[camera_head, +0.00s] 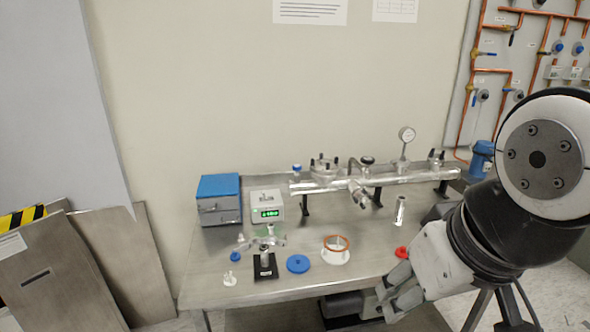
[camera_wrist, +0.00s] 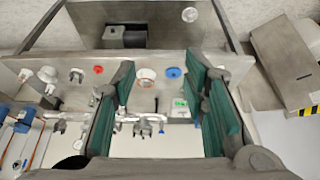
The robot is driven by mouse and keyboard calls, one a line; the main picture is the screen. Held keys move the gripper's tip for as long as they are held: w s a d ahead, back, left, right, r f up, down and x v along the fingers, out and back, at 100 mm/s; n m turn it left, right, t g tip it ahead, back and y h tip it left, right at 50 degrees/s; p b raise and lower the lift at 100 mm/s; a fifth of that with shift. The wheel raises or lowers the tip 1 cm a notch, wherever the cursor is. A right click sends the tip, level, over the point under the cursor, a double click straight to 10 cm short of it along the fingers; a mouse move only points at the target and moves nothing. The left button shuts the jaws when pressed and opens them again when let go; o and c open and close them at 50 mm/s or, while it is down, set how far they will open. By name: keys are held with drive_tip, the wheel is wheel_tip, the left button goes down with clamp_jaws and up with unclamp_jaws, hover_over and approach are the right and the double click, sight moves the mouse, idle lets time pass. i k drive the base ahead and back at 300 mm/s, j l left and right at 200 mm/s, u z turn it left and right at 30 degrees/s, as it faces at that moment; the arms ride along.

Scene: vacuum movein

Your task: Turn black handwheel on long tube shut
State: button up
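The long silvery tube (camera_head: 410,178) lies level on black supports along the back of the steel table. A small black handwheel (camera_head: 367,160) sits on top of it, near its middle; its open or shut state is not clear. The tube also shows in the wrist view (camera_wrist: 110,119), partly hidden by my fingers; the handwheel is not clear there. My gripper (camera_head: 391,293) is at the table's front right edge in the head view, well apart from the tube. In the wrist view my gripper (camera_wrist: 165,100) has its green-padded fingers wide apart with nothing held between them.
A blue-topped box (camera_head: 219,200) and a meter with a green display (camera_head: 267,206) stand at the left. A pressure gauge (camera_head: 406,135) rises from the tube. A blue disc (camera_head: 298,264), a copper-ringed white flange (camera_head: 336,250) and a red cap (camera_head: 401,252) lie toward the front.

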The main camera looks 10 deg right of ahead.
sight(368, 160)
drive_tip(key=i+l+u, duration=0.15)
drive_tip(key=i+l, duration=0.15)
drive_tip(key=i+l+u, duration=0.1)
drive_tip(key=i+l, duration=0.2)
drive_tip(key=l, duration=0.2)
drive_tip(key=i+l+u, duration=0.15)
drive_tip(key=l, duration=0.25)
drive_tip(key=i+l+u, duration=0.15)
drive_tip(key=i+l, duration=0.2)
drive_tip(key=l, duration=0.1)
